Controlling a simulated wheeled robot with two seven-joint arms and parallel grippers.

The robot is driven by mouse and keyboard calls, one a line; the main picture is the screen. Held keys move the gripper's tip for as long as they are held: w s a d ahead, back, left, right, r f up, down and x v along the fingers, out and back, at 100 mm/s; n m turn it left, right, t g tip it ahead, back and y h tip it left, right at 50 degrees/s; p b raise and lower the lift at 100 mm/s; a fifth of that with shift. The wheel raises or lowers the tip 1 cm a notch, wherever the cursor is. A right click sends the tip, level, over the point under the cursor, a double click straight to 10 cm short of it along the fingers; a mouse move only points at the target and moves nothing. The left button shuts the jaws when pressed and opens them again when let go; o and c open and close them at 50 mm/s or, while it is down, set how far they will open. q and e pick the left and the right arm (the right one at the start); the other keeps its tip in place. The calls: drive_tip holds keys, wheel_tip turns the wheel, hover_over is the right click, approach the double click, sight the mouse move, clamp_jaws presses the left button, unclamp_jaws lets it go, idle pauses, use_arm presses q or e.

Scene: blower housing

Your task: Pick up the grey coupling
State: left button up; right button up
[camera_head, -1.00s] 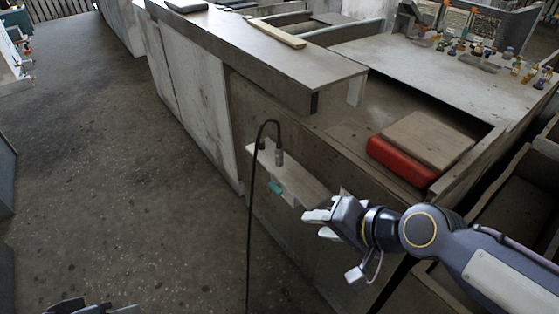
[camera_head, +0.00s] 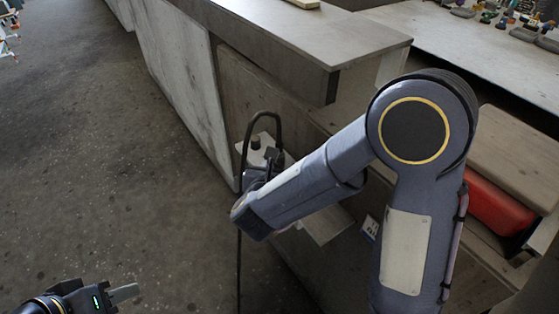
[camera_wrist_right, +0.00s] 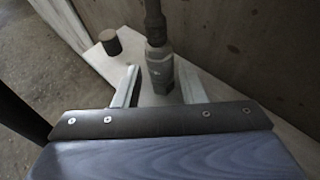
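The grey coupling (camera_wrist_right: 159,66) shows in the right wrist view, upright on the end of a dark hose above the pale ledge. My right gripper (camera_wrist_right: 158,88) is open, with one pale finger on each side of the coupling and a visible gap on both sides. In the head view my right forearm hides most of the coupling and the right fingers.
A dark short cylinder (camera_wrist_right: 109,41) stands on the pale ledge (camera_head: 330,225) beside the coupling. The black hose (camera_head: 263,118) loops over and hangs down. A panelled bench (camera_head: 300,35) rises behind. A red box (camera_head: 498,208) sits at right.

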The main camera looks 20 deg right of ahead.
sight(280, 157)
drive_tip(key=x, duration=0.5)
drive_tip(key=shift+w+d, duration=0.1)
drive_tip(key=shift+w, duration=0.05)
drive_tip(key=shift+c, duration=0.5)
clamp_jaws()
